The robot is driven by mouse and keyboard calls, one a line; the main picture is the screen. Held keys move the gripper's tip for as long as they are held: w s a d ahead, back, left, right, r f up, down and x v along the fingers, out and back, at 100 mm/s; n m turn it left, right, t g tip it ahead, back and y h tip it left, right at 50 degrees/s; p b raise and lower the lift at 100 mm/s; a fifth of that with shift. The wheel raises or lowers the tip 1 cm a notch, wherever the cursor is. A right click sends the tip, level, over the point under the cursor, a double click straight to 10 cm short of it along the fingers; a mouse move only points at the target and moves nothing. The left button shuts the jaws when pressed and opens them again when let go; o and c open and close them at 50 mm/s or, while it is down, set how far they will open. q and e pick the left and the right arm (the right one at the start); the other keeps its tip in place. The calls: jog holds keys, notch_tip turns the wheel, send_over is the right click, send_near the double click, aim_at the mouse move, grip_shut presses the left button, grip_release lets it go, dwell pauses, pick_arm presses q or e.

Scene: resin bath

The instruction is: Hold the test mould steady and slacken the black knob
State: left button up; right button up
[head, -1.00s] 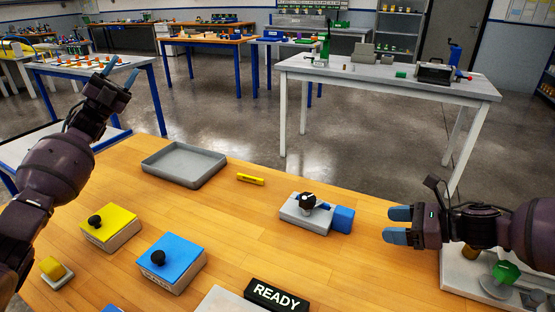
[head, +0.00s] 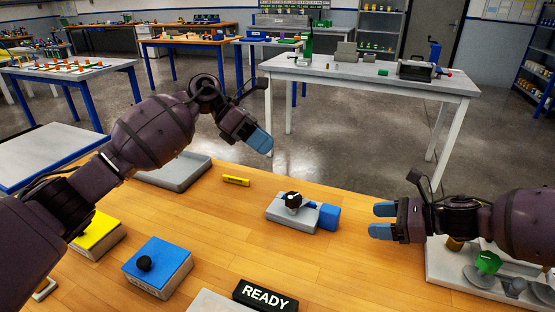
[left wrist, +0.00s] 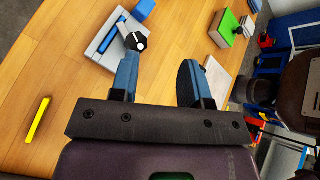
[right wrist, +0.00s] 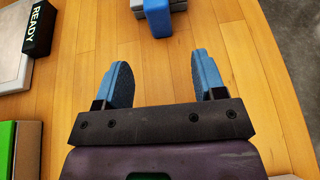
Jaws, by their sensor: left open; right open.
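The test mould is a grey block (head: 283,216) with a black knob (head: 293,199) on top and a blue block (head: 329,217) at its right end. It lies flat on the wooden table. My left gripper (head: 260,141) is open and empty, above and behind the mould; in the left wrist view the knob (left wrist: 136,41) shows just beyond one fingertip. My right gripper (head: 382,221) is open and empty, right of the blue block and apart from it. In the right wrist view the blue block (right wrist: 158,18) is ahead of the fingers, and most of the mould is out of frame.
A yellow bar (head: 236,181) and a grey tray (head: 184,171) lie left of the mould. Yellow (head: 96,236) and blue (head: 157,266) boxes with black knobs stand front left. A READY sign (head: 265,296) is in front. A grey fixture (head: 446,266) sits under my right arm.

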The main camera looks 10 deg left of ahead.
aim_at(336, 220)
pick_arm(q)
jog(key=d+f+m+y, duration=0.1)
jog(key=y, duration=0.1)
jog(key=d+f+m+y, duration=0.1)
jog(key=m+y, duration=0.1)
jog(key=d+f+m+y, duration=0.1)
jog(key=y, duration=0.1)
jog(key=shift+s+d+f+t+y, duration=0.25)
jog(key=shift+f+t+y, duration=0.1)
jog(key=shift+t+y, duration=0.05)
pick_arm(e)
jog(key=x, duration=1)
jog(key=shift+a+f, duration=0.2)
jog(key=shift+a, duration=0.15)
grip_shut()
